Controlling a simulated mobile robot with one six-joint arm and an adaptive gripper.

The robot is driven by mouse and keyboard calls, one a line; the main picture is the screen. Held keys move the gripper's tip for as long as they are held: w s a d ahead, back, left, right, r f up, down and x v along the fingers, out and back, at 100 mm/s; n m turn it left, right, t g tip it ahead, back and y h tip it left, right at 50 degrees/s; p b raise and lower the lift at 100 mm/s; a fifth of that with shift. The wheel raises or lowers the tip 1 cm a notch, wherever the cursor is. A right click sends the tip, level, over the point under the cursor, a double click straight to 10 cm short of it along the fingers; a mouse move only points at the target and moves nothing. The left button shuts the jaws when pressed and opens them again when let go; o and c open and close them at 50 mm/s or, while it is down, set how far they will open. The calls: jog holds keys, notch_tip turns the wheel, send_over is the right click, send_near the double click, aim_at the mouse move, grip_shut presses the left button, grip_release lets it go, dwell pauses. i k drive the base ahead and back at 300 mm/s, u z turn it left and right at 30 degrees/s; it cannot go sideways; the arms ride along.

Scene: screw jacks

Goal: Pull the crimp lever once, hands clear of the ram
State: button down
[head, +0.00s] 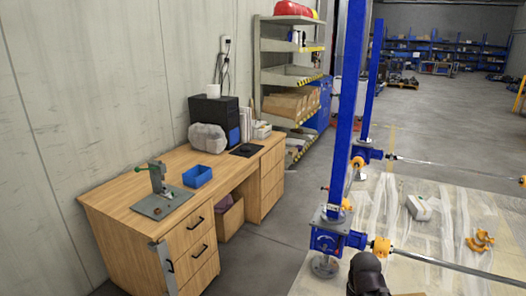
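A small grey crimp press (156,182) stands upright on its flat base plate (162,204) near the left front end of the wooden desk. Its crimp lever (145,169) has a green grip and sticks out to the left from the top of the press. The ram is too small to make out clearly. Nothing touches the press or the lever. My gripper's fingers do not show; a dark rounded part at the bottom edge looks like my arm, well to the right of the desk.
A blue bin (197,175) sits right of the press on the desk (118,190). A wrapped bundle (208,138) and black box lie behind it. Blue screw-jack columns (346,120) with shafts stand at right. Grey floor (262,258) is clear between desk and jacks.

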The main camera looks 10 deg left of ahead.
aim_at(137, 169)
jog(key=z, duration=0.15)
jog(key=i, duration=2.35)
jog(key=u, duration=0.45)
jog(key=i, duration=0.7)
jog(key=u, duration=1.15)
jog(key=i, duration=0.95)
jog(key=u, duration=0.45)
